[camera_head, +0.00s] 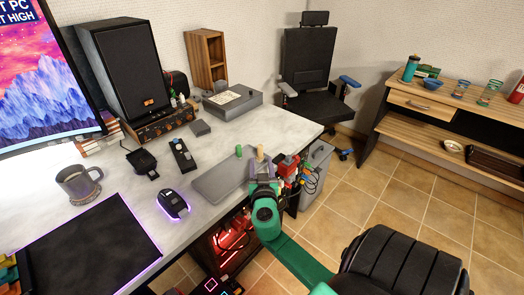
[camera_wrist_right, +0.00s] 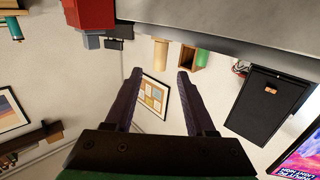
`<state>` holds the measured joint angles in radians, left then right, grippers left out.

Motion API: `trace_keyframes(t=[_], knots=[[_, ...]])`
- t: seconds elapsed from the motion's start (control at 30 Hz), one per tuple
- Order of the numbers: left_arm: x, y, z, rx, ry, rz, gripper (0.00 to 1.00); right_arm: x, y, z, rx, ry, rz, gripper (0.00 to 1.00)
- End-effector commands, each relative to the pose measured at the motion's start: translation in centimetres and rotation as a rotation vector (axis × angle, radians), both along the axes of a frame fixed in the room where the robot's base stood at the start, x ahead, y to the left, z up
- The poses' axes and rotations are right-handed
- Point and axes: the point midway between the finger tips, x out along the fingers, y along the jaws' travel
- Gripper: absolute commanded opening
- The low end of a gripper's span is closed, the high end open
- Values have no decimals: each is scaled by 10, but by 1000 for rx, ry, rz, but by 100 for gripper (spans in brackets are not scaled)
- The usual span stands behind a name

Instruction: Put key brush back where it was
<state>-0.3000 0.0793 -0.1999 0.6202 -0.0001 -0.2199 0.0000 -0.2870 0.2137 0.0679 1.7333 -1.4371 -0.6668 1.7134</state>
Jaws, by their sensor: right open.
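I cannot tell for sure which thing is the key brush. Two small upright pieces stand near the desk's right front edge: a green one (camera_head: 238,150) and a tan one (camera_head: 260,153). In the wrist view the tan piece (camera_wrist_right: 160,53) shows just beyond the fingertips, with the green one (camera_wrist_right: 202,57) to its right. My right gripper (camera_head: 262,184) is at the desk edge, close to the tan piece. In the wrist view its fingers (camera_wrist_right: 159,76) are apart with nothing between them. My left gripper does not show.
A grey flat panel (camera_head: 218,184) lies beside the gripper on the desk (camera_head: 290,122). A mouse (camera_head: 172,204), mug (camera_head: 78,185) and black mat (camera_head: 88,250) are left. Red clutter (camera_head: 290,168) is close right of my arm. A chair (camera_head: 310,70) stands behind.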

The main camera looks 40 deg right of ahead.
Motion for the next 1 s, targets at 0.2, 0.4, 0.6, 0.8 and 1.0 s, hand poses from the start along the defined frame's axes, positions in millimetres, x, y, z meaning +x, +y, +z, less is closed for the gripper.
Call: trace_keyframes(t=[0.2, 0.4, 0.6, 0.8, 1.0], knots=[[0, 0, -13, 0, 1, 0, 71, -34, 29, -1, 1, 0, 1, 55], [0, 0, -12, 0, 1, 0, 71, -39, 33, 2, -1, -1, 0, 55], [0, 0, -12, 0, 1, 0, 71, -39, 33, 2, -1, -1, 0, 55], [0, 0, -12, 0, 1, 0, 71, -39, 32, 2, 0, 0, -1, 55], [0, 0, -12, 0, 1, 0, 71, -66, 15, -11, 72, 173, -106, 55]])
